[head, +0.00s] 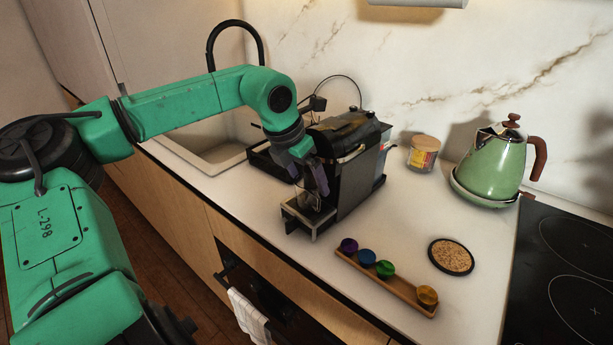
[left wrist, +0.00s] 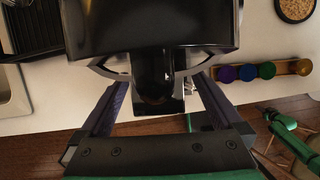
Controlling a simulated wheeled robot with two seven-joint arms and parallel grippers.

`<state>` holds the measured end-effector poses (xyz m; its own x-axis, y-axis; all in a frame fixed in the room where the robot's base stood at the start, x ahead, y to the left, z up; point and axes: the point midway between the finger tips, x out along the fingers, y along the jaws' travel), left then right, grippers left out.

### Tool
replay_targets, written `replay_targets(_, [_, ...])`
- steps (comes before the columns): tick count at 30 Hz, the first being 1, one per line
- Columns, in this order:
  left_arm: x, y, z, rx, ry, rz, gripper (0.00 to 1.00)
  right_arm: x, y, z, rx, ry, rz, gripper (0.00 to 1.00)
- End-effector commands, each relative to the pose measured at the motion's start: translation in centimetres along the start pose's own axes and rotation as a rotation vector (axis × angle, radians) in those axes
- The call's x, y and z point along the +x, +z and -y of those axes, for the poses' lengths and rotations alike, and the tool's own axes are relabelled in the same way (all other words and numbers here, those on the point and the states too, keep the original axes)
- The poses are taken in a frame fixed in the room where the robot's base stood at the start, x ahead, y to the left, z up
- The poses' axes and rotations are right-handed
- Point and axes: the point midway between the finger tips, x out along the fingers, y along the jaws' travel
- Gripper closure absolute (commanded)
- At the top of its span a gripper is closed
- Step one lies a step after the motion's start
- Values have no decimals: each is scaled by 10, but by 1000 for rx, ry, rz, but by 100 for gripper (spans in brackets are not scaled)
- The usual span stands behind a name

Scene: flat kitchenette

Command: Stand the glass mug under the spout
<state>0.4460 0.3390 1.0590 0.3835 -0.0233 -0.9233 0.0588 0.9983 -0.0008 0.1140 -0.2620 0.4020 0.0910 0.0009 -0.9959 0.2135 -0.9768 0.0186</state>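The black coffee machine (head: 352,160) stands on the counter with its spout side toward the front left; its black spout (left wrist: 154,85) shows in the left wrist view. The glass mug (head: 308,200) is faint and clear, at the drip tray (head: 313,228) below the spout, partly hidden by my fingers. My left gripper (head: 312,184) reaches in at the front of the machine. In the left wrist view its two dark purple fingers (left wrist: 160,85) are spread wide, one on each side of the spout. A green arm of mine shows small at the right there; its gripper (left wrist: 268,114) is unclear.
A wooden holder (head: 388,283) with several coloured capsules and a round dish of grains (head: 451,257) lie right of the machine. A jar (head: 423,154), a green kettle (head: 492,166) and a dark hob (head: 570,265) stand beyond. A sink (head: 213,150) is behind my left arm.

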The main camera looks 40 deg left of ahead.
Motion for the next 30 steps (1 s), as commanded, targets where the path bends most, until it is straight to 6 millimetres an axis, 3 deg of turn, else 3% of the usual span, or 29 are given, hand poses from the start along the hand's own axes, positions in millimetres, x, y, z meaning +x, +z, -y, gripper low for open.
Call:
replay_targets(2, [-6,2,0,0,0,0,0,-6,0,0,0,-1,0,100])
replay_targets(5, [-17,2,0,0,2,5,0,1,0,1,1,-2,0,100])
replay_targets(12, [-83,2,-1,-1,5,5,0,8,0,4,2,-5,-1,100])
replay_targets(17, [-114,2,-1,-2,3,2,0,8,0,4,2,-5,-1,100])
replay_targets(21, [-123,1,0,0,1,0,0,8,0,4,2,-5,-1,100])
replay_targets(30, [-123,1,0,0,0,0,0,8,0,4,2,-5,-1,100])
